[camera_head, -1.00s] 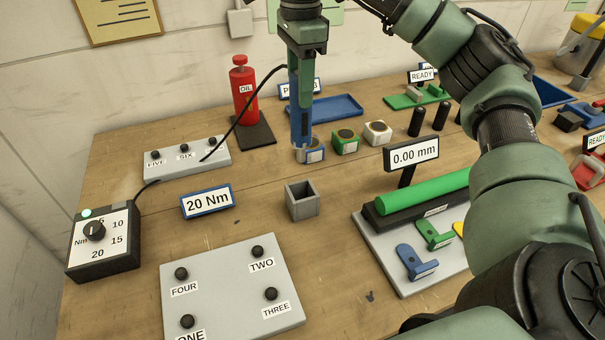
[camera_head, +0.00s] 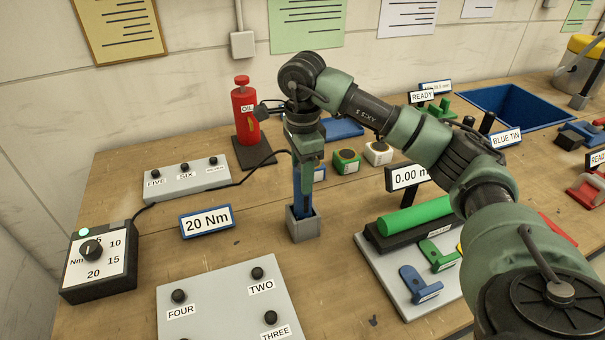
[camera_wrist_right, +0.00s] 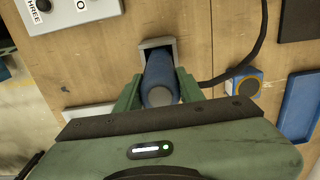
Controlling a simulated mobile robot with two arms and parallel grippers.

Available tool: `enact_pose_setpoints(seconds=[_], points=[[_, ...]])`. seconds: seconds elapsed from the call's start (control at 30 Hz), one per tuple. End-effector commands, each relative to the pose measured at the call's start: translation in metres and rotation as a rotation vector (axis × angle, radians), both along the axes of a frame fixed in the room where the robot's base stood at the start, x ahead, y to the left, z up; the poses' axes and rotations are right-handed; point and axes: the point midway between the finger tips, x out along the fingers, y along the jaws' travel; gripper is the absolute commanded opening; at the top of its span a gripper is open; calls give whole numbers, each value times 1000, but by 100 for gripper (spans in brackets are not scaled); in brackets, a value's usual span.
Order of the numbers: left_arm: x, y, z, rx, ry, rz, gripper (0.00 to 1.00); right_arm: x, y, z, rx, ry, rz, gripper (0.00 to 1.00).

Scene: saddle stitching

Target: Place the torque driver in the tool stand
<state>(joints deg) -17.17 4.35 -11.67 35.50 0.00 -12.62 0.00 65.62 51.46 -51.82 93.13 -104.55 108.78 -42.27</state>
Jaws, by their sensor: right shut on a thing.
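The blue torque driver (camera_head: 297,190) stands upright with its lower end at the mouth of the small grey square tool stand (camera_head: 304,226); it looks to be inside the opening. My right gripper (camera_head: 305,170) is shut on the driver's upper part, above the stand. In the right wrist view, the driver (camera_wrist_right: 158,80) lies between the two green fingers, and the stand (camera_wrist_right: 158,44) shows around its far end. How deep the driver sits is hidden by the stand's walls. My left gripper is not in view.
A black cable (camera_head: 240,185) runs behind the stand toward the controller box (camera_head: 98,262). The 20 Nm sign (camera_head: 206,221) is left of the stand, the grey numbered plate (camera_head: 225,300) in front. A gauge base with a green cylinder (camera_head: 415,215) is at right.

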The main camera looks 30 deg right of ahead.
Motion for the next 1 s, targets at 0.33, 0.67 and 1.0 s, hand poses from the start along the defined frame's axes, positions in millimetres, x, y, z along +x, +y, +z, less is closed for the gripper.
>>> enact_pose_setpoints(seconds=[0.33, 0.67, 1.0], points=[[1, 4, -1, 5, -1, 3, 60, 0, 0, -5, 1, -3, 0, 0], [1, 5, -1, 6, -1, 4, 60, 0, 0, -7, 1, -1, 0, 60], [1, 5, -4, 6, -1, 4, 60, 1, 0, 11, 2, -6, 0, 60]])
